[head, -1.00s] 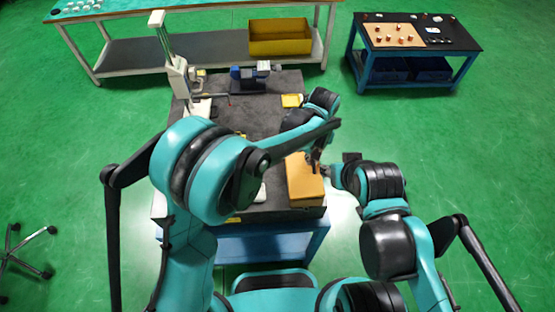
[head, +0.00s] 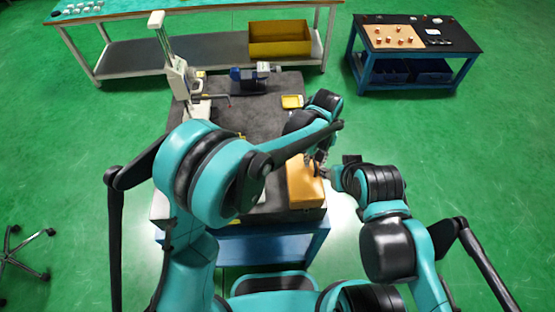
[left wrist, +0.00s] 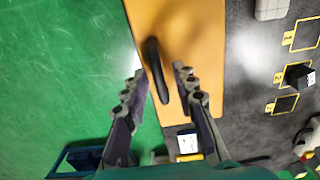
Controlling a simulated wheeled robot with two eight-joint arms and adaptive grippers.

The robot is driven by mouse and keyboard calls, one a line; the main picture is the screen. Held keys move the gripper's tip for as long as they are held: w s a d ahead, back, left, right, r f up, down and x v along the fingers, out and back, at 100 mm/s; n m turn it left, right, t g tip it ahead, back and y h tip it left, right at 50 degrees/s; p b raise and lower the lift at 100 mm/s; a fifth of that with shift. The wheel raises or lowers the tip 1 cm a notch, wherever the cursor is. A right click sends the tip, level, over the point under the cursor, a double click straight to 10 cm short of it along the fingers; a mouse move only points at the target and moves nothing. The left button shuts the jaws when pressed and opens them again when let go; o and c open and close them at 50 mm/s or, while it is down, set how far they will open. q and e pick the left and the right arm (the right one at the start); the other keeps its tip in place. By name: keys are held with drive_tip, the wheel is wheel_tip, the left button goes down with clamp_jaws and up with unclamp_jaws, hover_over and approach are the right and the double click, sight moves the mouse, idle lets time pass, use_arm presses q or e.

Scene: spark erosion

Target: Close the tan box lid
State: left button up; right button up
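The tan box (head: 303,188) stands at the near right corner of the dark table top. Its tan top looks flat in the head view; I cannot tell whether a gap is left under the lid. My left gripper (head: 317,160) is over the box's far right part. In the left wrist view the tan lid (left wrist: 195,40) fills the middle, with a black handle (left wrist: 157,70) on it. My open left gripper (left wrist: 160,85) has one finger on each side of the handle; contact is unclear. My right gripper (head: 331,174) is beside the box's right side, its fingers too small to read.
A blue vise-like device (head: 249,79) and a small yellow tray (head: 292,102) stand farther back on the dark table (head: 220,88). A white stand (head: 178,75) rises at its left. A side table (head: 412,60) stands at the back right. Green floor is free on the right.

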use_arm(q)
drive_tip(key=shift+r+p, duration=1.75)
drive_tip(key=shift+r, duration=1.5)
use_arm(e)
wheel_tip(320, 180, up, 4)
drive_tip(key=shift+f, duration=0.1)
use_arm(q)
drive_tip(key=shift+s+f, duration=0.1)
drive_tip(key=shift+f, duration=0.05)
use_arm(e)
drive_tip(key=shift+f, duration=0.1)
